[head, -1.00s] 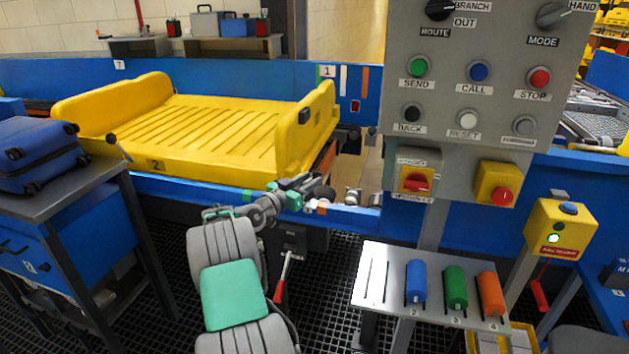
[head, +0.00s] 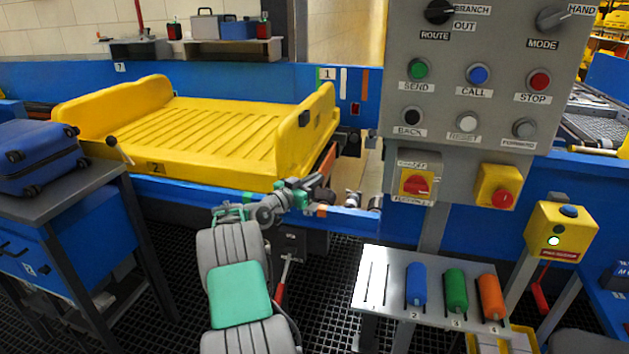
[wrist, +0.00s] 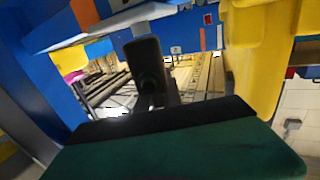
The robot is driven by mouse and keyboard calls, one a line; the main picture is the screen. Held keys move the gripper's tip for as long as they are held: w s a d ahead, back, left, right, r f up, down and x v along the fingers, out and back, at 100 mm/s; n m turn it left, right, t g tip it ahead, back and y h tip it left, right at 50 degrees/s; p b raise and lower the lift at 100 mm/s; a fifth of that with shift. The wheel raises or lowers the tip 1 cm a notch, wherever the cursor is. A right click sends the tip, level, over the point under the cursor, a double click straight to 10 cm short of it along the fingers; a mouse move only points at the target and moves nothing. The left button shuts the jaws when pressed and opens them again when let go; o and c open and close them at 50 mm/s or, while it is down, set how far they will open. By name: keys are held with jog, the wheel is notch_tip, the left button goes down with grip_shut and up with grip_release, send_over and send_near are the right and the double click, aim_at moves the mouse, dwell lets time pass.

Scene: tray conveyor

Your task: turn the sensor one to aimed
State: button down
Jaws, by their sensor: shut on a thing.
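My gripper (head: 314,186) is at the near rail of the conveyor, just right of the yellow tray's front corner. It is shut on a small dark rounded body, which I take to be sensor one (head: 325,195); the fingers partly hide it. In the wrist view a dark upright housing, seemingly the sensor (wrist: 146,66), stands beyond the dark green gripper part across the bottom. Its exact facing is hard to tell. A plate marked 1 (head: 327,73) is on the far blue rail, with green, white and orange stripes beside it.
The yellow tray (head: 160,168) sits on the conveyor to the left. A grey control panel (head: 470,90) stands close on the right. A shelf with blue, green and orange cylinders (head: 385,297) is below it. A blue suitcase (head: 38,158) lies on a table at left.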

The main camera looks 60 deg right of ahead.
dwell(0.3)
jog(key=n+t, duration=0.2)
jog(key=t, duration=0.1)
jog(key=w+n+t, duration=0.1)
jog(key=n+t, duration=0.1)
jog(key=t, duration=0.2)
jog(key=shift+n+p, duration=0.3)
jog(key=shift+p, duration=0.1)
jog(key=shift+w, duration=0.1)
jog(key=c, duration=1.5)
grip_release()
jog(key=a, duration=0.2)
jog(key=s+a, duration=0.1)
jog(key=a, duration=0.4)
jog(key=shift+s+a, duration=0.15)
jog(key=shift+a, duration=0.2)
